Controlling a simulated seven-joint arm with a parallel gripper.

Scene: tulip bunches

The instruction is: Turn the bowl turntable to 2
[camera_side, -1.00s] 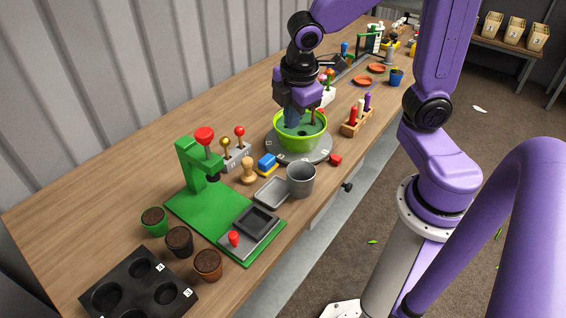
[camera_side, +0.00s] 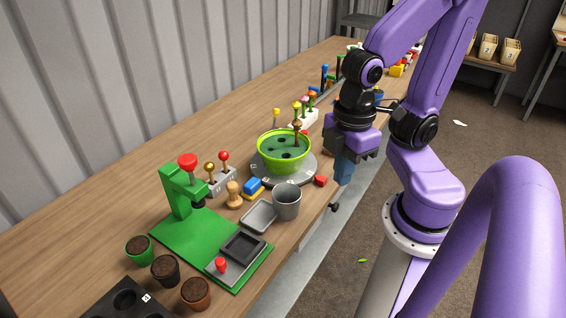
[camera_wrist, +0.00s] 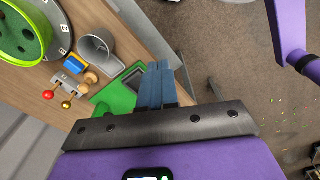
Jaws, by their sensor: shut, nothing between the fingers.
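The bowl turntable is a grey disc (camera_side: 304,171) with small pale number labels near its rim, too small to read surely. A bright green bowl (camera_side: 267,157) stands on it, with dark holes in its green filling and a brown-topped stem (camera_side: 297,136) standing in it. The wrist view shows part of the disc (camera_wrist: 62,35) and the bowl (camera_wrist: 40,20) at the upper left, cut by the frame. My gripper (camera_side: 343,180) is to the right of the turntable, apart from it, by the table's front edge. Its blue fingers (camera_wrist: 157,70) are together and empty.
A grey cup (camera_side: 287,204), a blue-and-yellow block (camera_side: 253,188) and a wooden peg (camera_side: 234,195) stand close by the disc. A green press (camera_side: 180,228) is at the left. Potted tulips (camera_side: 303,118) stand behind.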

